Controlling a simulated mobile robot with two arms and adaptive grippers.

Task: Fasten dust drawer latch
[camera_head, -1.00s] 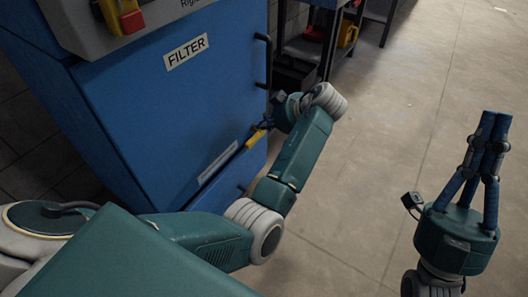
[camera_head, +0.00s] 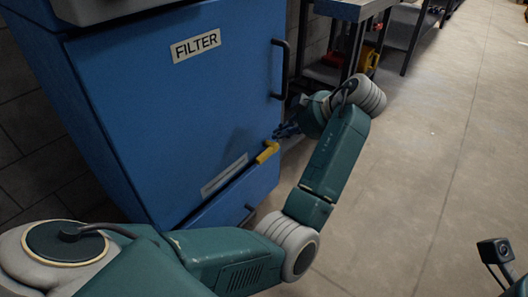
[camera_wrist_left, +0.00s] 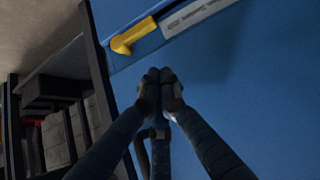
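The yellow dust drawer latch (camera_head: 267,152) sits at the right end of the drawer seam, low on the blue filter cabinet (camera_head: 150,110). In the left wrist view the latch (camera_wrist_left: 133,37) lies above my fingertips, beside a pale label strip. My left gripper (camera_head: 286,131) is by the cabinet's right edge, just above the latch. In the left wrist view its fingertips (camera_wrist_left: 160,88) are drawn together with nothing visible between them, and appear apart from the latch. Of my right arm only the wrist camera and a bit of housing show at bottom right; its fingers are out of frame.
A black door handle (camera_head: 280,68) stands out on the cabinet's right side, above my left gripper. A workbench (camera_head: 352,10) with red and yellow items below it stands behind. The concrete floor (camera_head: 430,140) on the right is clear.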

